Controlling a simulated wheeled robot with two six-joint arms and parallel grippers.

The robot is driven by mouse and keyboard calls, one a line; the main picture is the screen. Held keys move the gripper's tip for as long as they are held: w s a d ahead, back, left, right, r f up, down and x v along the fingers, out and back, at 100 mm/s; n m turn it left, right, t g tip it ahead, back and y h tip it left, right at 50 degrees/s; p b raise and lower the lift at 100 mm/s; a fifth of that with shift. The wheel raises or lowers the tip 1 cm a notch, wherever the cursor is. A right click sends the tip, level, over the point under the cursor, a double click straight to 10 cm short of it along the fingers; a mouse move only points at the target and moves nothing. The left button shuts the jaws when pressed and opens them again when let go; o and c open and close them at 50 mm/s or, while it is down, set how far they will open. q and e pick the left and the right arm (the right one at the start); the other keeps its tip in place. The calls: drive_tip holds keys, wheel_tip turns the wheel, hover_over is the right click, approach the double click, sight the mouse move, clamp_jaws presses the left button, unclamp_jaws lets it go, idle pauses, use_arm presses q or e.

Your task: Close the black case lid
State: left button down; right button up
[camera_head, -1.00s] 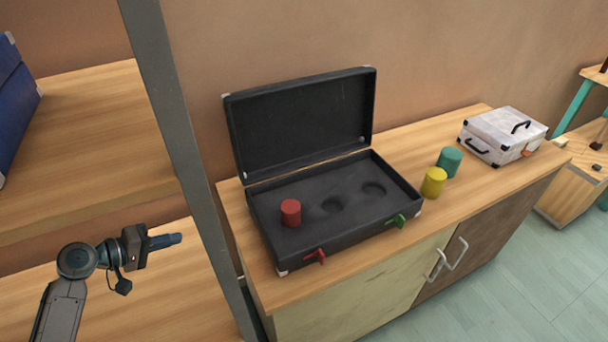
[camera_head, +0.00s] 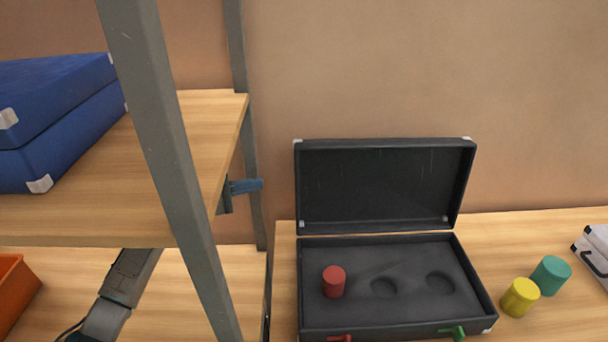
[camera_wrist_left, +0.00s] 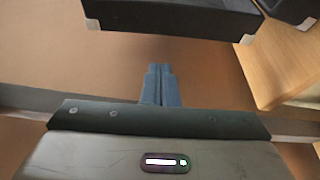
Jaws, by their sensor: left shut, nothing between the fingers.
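The black case (camera_head: 397,330) sits on the wooden cabinet top with its lid (camera_head: 385,185) standing open, tilted up at the back. A red cylinder (camera_head: 334,281) stands in the left of the case; two round recesses beside it are empty. A red latch (camera_head: 340,338) and a green latch (camera_head: 453,332) are on its front. My left gripper (camera_head: 250,186) is shut and empty, just left of the raised lid and apart from it, partly behind the shelf. In the left wrist view its blue fingers (camera_wrist_left: 160,84) point toward the black case's light-cornered edge (camera_wrist_left: 165,22). My right gripper is not in view.
A grey shelf post (camera_head: 172,150) and a wooden shelf (camera_head: 200,125) with a blue case (camera_head: 70,140) stand at left, close to my arm. An orange bin (camera_head: 14,295) is below. Yellow (camera_head: 520,297) and teal (camera_head: 550,275) cylinders and a white case (camera_head: 597,245) are at right.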

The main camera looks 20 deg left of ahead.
use_arm(q)
drive_tip(key=p+x, duration=0.3)
drive_tip(key=x, duration=0.6)
drive_tip(key=shift+d, duration=0.2)
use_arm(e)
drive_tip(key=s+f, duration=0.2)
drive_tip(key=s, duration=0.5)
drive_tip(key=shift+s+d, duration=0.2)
use_arm(q)
drive_tip(key=shift+w+b, duration=0.1)
drive_tip(key=shift+b, duration=0.25)
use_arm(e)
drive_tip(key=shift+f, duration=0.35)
